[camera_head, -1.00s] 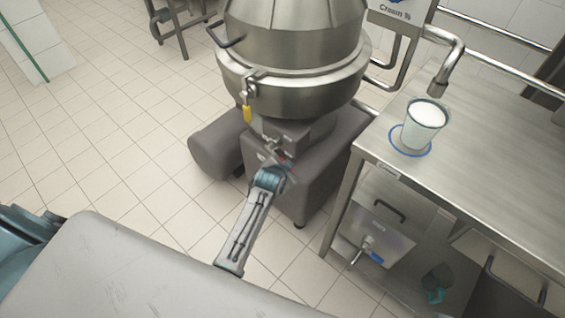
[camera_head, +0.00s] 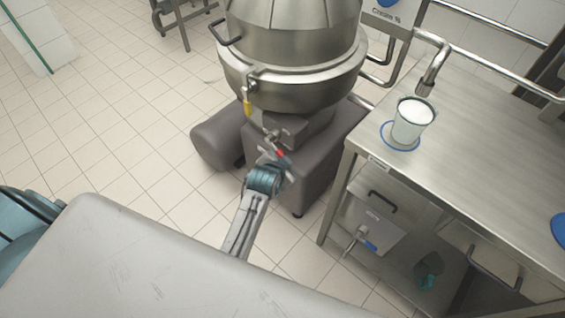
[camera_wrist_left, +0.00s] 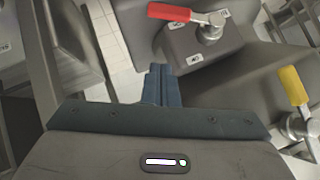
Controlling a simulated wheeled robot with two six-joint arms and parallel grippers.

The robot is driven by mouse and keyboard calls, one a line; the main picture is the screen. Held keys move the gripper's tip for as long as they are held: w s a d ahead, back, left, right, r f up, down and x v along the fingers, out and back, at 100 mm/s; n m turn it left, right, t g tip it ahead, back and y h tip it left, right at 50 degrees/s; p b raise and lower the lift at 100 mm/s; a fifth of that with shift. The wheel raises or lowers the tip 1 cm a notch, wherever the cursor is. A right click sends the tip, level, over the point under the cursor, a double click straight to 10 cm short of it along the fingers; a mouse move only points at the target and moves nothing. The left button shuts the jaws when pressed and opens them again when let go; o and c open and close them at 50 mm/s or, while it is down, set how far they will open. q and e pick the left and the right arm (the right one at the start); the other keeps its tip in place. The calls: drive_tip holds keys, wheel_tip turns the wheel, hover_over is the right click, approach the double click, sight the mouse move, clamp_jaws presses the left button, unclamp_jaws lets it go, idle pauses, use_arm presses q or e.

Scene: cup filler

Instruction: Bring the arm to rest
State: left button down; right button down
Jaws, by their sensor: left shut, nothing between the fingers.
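My left arm reaches out low in the head view, toward the base of the steel machine. Its gripper is mostly hidden behind the blue wrist in that view. In the left wrist view the left gripper (camera_wrist_left: 157,80) is shut and empty. It points toward the grey machine base and a red-handled valve (camera_wrist_left: 172,13), with a visible gap in the picture between the fingertips and the handle. My right gripper is not in view.
A cup with white contents (camera_head: 411,122) stands upright at a blue ring (camera_head: 399,146) on the steel table (camera_head: 470,160), below a spout (camera_head: 426,84). A yellow-handled valve (camera_wrist_left: 293,87) is right of the gripper. Open tiled floor lies left of the machine (camera_head: 290,70).

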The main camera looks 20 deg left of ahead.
use_arm(q)
drive_tip(key=shift+s+r, duration=0.4)
drive_tip(key=shift+s, duration=0.2)
